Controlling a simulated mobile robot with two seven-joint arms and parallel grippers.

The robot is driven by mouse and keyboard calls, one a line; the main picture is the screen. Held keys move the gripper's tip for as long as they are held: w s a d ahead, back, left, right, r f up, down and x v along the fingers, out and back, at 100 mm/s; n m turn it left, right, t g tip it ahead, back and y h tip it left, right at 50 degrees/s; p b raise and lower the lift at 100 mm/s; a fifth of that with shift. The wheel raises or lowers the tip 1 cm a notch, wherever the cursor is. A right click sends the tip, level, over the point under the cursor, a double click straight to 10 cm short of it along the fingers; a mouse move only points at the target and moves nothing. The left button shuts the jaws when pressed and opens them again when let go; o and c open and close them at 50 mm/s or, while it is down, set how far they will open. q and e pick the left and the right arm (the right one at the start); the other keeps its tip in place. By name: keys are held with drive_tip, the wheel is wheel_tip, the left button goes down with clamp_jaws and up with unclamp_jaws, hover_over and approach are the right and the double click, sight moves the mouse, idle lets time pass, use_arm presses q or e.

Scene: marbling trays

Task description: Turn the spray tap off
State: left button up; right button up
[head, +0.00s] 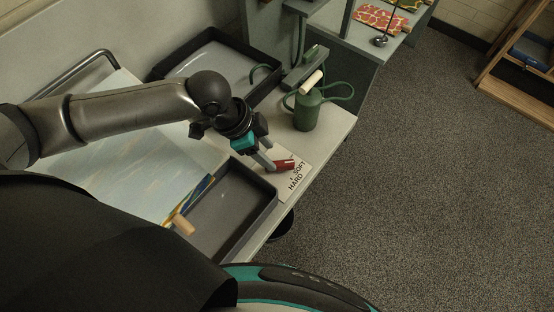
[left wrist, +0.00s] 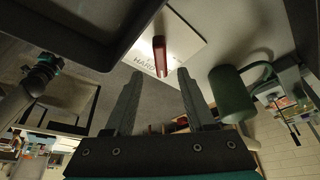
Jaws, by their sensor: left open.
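A red lever (head: 284,165) sits on a pale plate (head: 297,185) lettered SOFT and HARD, at the bench's front edge. I see no other part that is clearly a spray tap. My left gripper (head: 271,167) is open, its fingers reaching down beside the lever. In the left wrist view the red lever (left wrist: 160,56) lies just ahead of the open fingertips (left wrist: 158,74), between their lines. Contact cannot be told. A dark, teal-banded part (left wrist: 42,72) at the left of the wrist view may be my right arm; its jaws cannot be made out.
Marbled paper (head: 150,185) lies left. The floor at right is clear.

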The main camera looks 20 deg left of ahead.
sight(278, 163)
use_arm(q)
drive_tip(key=x, duration=0.6)
drive_tip(key=shift+w+b, duration=0.1)
drive_tip(key=shift+b, duration=0.25)
drive_tip(key=shift+c, duration=0.2)
clamp_jaws()
